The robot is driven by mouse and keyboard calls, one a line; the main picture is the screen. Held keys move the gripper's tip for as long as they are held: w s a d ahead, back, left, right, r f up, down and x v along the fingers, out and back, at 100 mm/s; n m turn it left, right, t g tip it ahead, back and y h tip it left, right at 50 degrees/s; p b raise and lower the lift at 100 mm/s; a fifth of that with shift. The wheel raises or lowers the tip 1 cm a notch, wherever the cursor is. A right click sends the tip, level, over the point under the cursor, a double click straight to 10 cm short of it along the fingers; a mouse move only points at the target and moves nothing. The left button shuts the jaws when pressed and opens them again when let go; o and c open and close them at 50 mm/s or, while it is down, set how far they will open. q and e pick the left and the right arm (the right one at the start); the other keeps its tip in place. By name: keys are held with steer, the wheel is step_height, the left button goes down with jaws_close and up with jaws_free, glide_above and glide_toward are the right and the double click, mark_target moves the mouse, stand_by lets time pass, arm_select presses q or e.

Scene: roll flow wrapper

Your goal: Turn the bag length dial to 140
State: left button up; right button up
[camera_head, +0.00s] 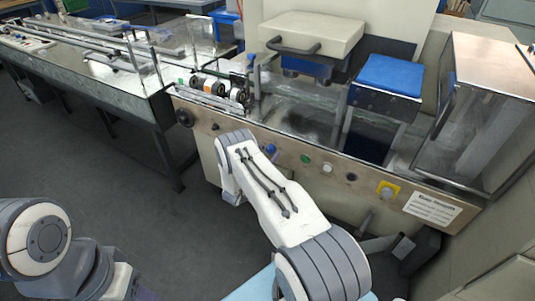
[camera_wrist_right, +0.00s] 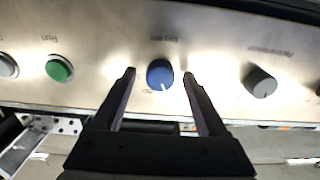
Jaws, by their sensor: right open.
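The bag length dial is a blue round knob (camera_wrist_right: 160,75) on the steel front panel, with a white pointer line toward the lower edge of the right wrist view. Its label shows upside down and is blurred; I cannot read the scale value. The blue knob also shows in the head view (camera_head: 271,149), just beyond my right wrist. My right gripper (camera_wrist_right: 159,76) is open, with one finger on each side of the knob and a visible gap on both sides. In the head view my right arm hides its fingers. My left arm shows at the lower left, its gripper out of sight.
In the right wrist view a grey knob (camera_wrist_right: 260,82) is right of the dial and a green button (camera_wrist_right: 59,68) left of it. Open floor (camera_head: 110,190) lies left.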

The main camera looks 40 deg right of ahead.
steer(key=shift+d, duration=0.1)
jaws_close()
steer(key=shift+f+n+b, duration=0.15)
steer(key=shift+n+b, duration=0.6)
steer(key=shift+n, duration=0.15)
steer(key=n+b, duration=0.2)
steer(key=n, duration=0.1)
steer(key=n+b, duration=0.2)
steer(key=n, duration=0.3)
steer(key=shift+n, duration=0.3)
